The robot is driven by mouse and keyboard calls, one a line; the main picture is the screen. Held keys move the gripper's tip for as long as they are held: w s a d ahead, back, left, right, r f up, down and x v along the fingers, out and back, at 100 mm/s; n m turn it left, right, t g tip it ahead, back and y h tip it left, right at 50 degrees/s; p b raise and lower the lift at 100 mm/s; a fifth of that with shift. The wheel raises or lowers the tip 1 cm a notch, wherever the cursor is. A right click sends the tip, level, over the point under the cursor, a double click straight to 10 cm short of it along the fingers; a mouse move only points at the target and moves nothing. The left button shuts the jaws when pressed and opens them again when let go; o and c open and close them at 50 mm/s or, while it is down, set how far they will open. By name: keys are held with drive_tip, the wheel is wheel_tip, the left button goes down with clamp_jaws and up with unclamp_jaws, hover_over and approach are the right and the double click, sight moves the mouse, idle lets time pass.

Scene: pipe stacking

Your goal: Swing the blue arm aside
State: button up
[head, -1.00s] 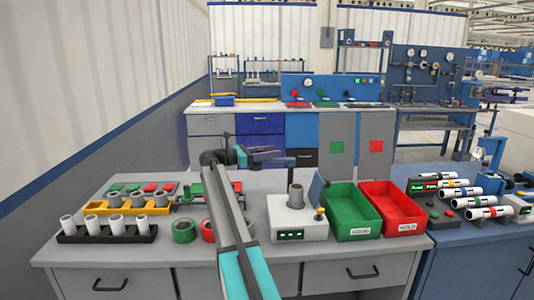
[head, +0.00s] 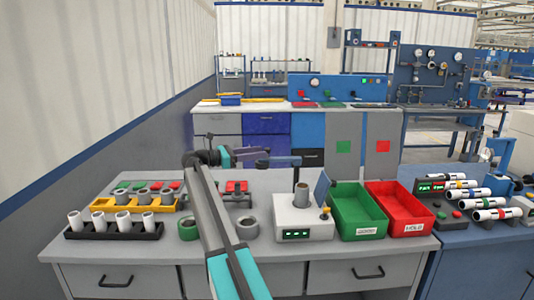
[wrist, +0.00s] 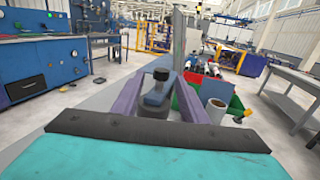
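The blue arm (head: 279,161) stands out level at the top of a thin post, behind and left of the upright pipe (head: 301,194) on the white box (head: 304,219). My gripper (head: 248,154) is at the arm's left end in the head view. In the wrist view my two purple fingers (wrist: 157,96) lie either side of a blue piece with a black knob (wrist: 160,75). Whether they touch it cannot be told. The pipe's open top (wrist: 216,105) is right of the fingers there.
Racks of pipes (head: 113,231) and loose rings (head: 247,228) lie at the left. The table's front edge is clear.

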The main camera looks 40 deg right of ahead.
drive_tip(key=shift+v, duration=2.65)
drive_tip(key=shift+r, duration=0.1)
